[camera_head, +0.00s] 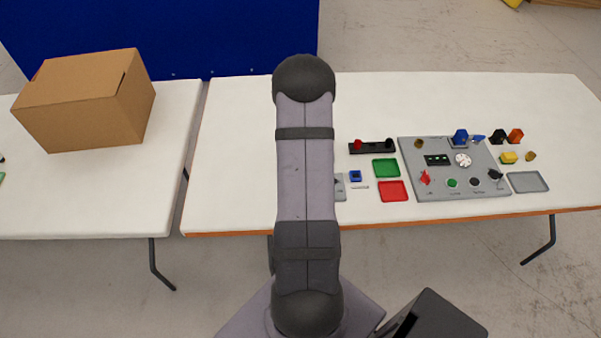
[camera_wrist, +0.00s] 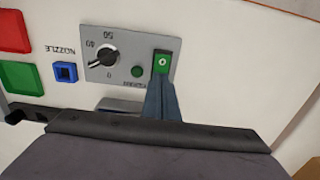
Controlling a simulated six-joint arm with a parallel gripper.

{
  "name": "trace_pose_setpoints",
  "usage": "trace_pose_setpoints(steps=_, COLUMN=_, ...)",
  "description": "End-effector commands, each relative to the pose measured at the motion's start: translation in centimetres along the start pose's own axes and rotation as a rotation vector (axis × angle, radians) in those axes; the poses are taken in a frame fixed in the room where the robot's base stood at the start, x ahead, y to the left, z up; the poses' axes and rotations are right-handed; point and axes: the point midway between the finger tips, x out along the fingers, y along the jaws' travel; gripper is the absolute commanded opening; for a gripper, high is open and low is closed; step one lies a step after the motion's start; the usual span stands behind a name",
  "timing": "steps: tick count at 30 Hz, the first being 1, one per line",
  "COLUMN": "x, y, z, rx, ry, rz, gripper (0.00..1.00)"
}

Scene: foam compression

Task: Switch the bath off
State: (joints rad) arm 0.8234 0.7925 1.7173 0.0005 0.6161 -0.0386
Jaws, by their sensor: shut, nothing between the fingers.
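The bath's grey control panel (camera_wrist: 130,45) is in the wrist view, upside down, with a black dial (camera_wrist: 104,57), a small round green lamp or button (camera_wrist: 137,71) and a green rocker switch (camera_wrist: 162,63) with a white mark at its right end. My gripper (camera_wrist: 161,82) is shut and empty, its fingertips at the near edge of the switch and covering its lower part. I cannot tell whether they touch it. In the head view my arm hides most of this panel; only a grey edge (camera_head: 340,187) shows. My gripper is hidden there.
A blue nozzle block (camera_wrist: 65,72), a green tray (camera_head: 386,168) and a red tray (camera_head: 393,191) lie beside the panel. A larger grey board (camera_head: 440,195) with knobs stands to the right. A cardboard box (camera_head: 85,100) is on the left table.

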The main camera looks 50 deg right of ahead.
Motion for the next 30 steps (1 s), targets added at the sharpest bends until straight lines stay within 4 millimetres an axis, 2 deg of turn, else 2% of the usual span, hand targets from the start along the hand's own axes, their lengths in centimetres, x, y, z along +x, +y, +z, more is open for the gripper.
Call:
trace_pose_setpoints(steps=1, x=0.1, y=0.0, z=0.8, rx=0.000, ry=-0.016, rz=-0.001, gripper=0.00)
trace_pose_setpoints(steps=6, x=-0.1, y=0.0, z=1.4, rx=0.000, ry=-0.017, rz=-0.001, gripper=0.00)
trace_pose_setpoints(steps=22, x=-0.5, y=0.0, z=1.5, rx=0.000, ry=-0.010, rz=0.000, gripper=0.00)
trace_pose_setpoints(steps=30, x=-2.6, y=0.0, z=1.5, rx=0.000, ry=-0.009, rz=0.000, gripper=0.00)
